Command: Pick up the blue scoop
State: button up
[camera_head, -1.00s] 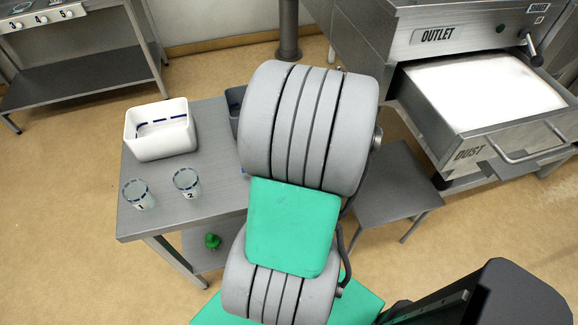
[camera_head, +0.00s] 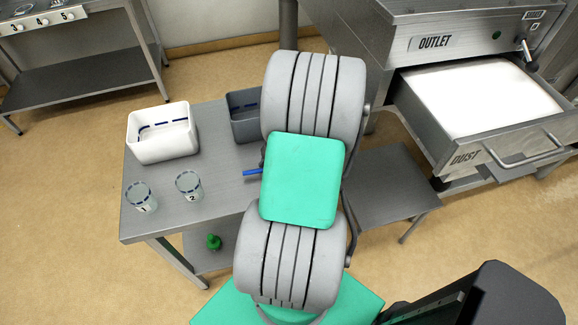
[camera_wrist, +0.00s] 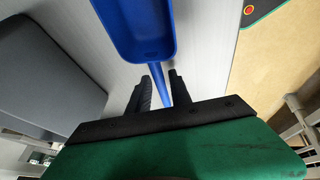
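The blue scoop (camera_wrist: 143,32) lies on the grey metal table, its bowl at the top of the wrist view and its handle running toward my gripper. In the head view only a short blue piece of it (camera_head: 252,171) shows beside my arm, which hides the rest. My gripper (camera_wrist: 161,82) is open in the wrist view, with one dark finger on each side of the scoop's handle. A small gap seems to show beside the handle, and I cannot tell whether either finger touches it. In the head view my arm hides the gripper.
On the table (camera_head: 225,130) stand a white bin (camera_head: 162,145), a grey bin (camera_head: 245,127) and two glass beakers, marked 1 (camera_head: 141,198) and 2 (camera_head: 189,187). The grey bin is close on the gripper's left in the wrist view (camera_wrist: 45,75). An open dust drawer (camera_head: 500,155) juts out at right.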

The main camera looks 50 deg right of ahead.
grip_shut()
jog(key=shift+r, duration=0.1)
dwell(0.4)
